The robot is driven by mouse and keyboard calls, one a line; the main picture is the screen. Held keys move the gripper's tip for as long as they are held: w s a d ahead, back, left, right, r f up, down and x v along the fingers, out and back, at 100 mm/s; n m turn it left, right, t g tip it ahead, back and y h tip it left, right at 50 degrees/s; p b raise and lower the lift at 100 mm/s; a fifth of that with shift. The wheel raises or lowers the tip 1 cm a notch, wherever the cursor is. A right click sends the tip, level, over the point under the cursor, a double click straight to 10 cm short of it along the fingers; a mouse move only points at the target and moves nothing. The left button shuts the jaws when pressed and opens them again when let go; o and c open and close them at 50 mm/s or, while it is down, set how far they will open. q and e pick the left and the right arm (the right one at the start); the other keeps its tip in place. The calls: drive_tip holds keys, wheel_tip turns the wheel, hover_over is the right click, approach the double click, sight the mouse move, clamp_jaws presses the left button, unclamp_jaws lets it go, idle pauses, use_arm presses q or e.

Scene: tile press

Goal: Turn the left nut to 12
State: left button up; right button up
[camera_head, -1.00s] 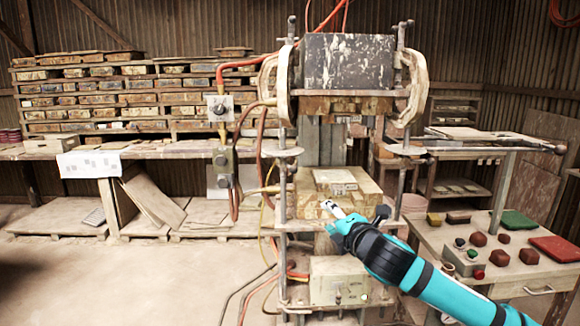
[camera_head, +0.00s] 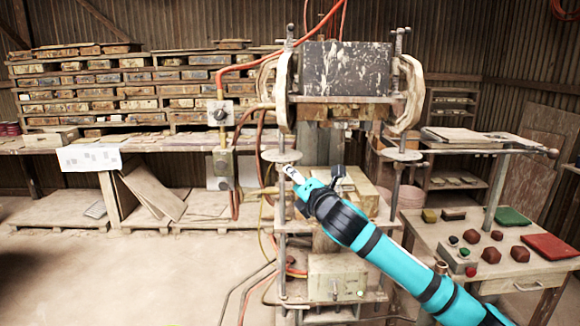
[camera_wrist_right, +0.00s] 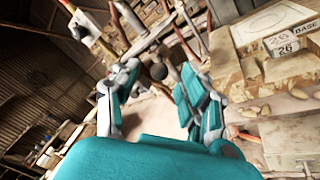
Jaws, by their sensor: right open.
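The press's left threaded post carries a pale round disc (camera_head: 281,156), which I take to be the left nut. No number on it is readable. A matching disc (camera_head: 403,155) sits on the right post. My right gripper (camera_head: 290,172) is just below and beside the left disc, in front of the left post; whether it touches cannot be told. In the right wrist view my right gripper (camera_wrist_right: 158,88) is open, with no object clearly held. A dark round knob (camera_wrist_right: 158,71) shows between its fingers, farther off. My left gripper is out of view.
A stained block (camera_head: 366,188) sits on the press bed right of the gripper; its label "26 BASE" (camera_wrist_right: 287,45) shows in the wrist view. The dark press head (camera_head: 347,68) hangs above. A side table (camera_head: 480,270) with a control box stands at right.

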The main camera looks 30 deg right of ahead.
drive_tip(key=shift+p+x, duration=0.45)
drive_tip(key=shift+x, duration=1.75)
clamp_jaws()
